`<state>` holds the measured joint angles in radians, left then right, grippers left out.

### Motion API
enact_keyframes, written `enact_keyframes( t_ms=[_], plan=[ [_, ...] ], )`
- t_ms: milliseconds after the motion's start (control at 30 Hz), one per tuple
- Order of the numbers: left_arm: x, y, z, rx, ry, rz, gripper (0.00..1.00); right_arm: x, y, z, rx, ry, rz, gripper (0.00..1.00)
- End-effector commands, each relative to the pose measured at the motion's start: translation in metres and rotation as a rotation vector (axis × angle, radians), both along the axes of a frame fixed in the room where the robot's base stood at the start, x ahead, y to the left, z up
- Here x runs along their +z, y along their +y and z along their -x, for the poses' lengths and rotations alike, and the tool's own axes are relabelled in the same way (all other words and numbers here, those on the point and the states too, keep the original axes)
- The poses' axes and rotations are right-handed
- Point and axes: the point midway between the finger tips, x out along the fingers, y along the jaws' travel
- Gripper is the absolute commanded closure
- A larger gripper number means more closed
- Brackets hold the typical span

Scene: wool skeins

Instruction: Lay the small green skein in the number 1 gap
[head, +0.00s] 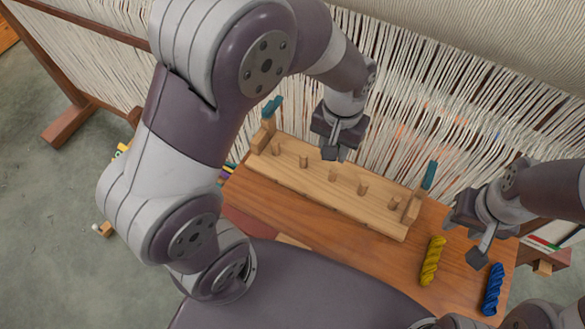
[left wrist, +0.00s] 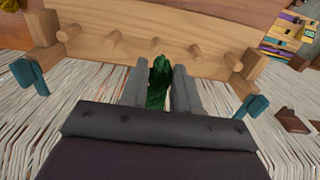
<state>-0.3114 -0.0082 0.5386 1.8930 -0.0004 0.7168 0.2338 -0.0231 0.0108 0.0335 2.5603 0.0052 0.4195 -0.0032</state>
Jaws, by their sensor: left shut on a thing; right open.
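My left gripper (head: 336,152) is shut on the dark green skein (left wrist: 158,82), which stands between its two fingers in the left wrist view. In the head view the gripper and arm hide the skein. The gripper is over the far long edge of the wooden peg rack (head: 380,216), near its middle. The rack has a row of several short pegs with gaps between them. No gap numbers can be read. My right gripper (head: 464,240) is open and empty, right of the rack.
A yellow skein (head: 431,261) and a blue skein (head: 492,289) lie on the wooden table (head: 300,236) at the right. Teal-topped posts (head: 429,176) stand at the rack's ends. Pale loom threads (head: 430,95) hang close behind the rack.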

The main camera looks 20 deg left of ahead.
Motion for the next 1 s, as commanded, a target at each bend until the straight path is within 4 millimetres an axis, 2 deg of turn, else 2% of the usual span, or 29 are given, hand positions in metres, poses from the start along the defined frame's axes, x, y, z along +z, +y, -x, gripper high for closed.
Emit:
enact_keyframes(
  t_ms=[33,167,300,500,667,800,900,1000],
  plan=[
    [-0.010,0.003,0.000,0.002,0.000,0.000,0.98,-0.009,0.000,0.000,0.000,-0.001,0.000,0.57],
    [-0.022,0.029,0.006,0.008,0.004,-0.001,0.98,-0.001,0.000,0.000,0.000,-0.001,0.000,0.57],
    [-0.046,0.071,0.013,0.009,0.005,0.000,0.98,0.005,0.000,0.000,0.000,-0.001,0.000,0.57],
    [-0.069,0.105,0.019,0.004,0.002,0.000,0.98,0.007,0.000,0.000,0.000,-0.001,0.000,0.57],
    [-0.077,0.115,0.020,0.001,0.001,0.000,0.98,0.008,0.000,0.000,0.000,-0.001,0.000,0.57],
    [-0.103,0.115,0.021,0.000,0.005,0.001,0.98,0.009,0.000,0.000,0.000,-0.001,0.000,0.57],
    [-0.114,0.115,0.021,0.000,0.003,0.000,0.98,0.009,0.000,0.000,0.000,-0.001,0.000,0.57],
    [-0.116,0.115,0.020,0.000,0.000,0.000,0.98,0.009,0.000,0.000,0.000,-0.001,0.000,0.57]
  ],
)
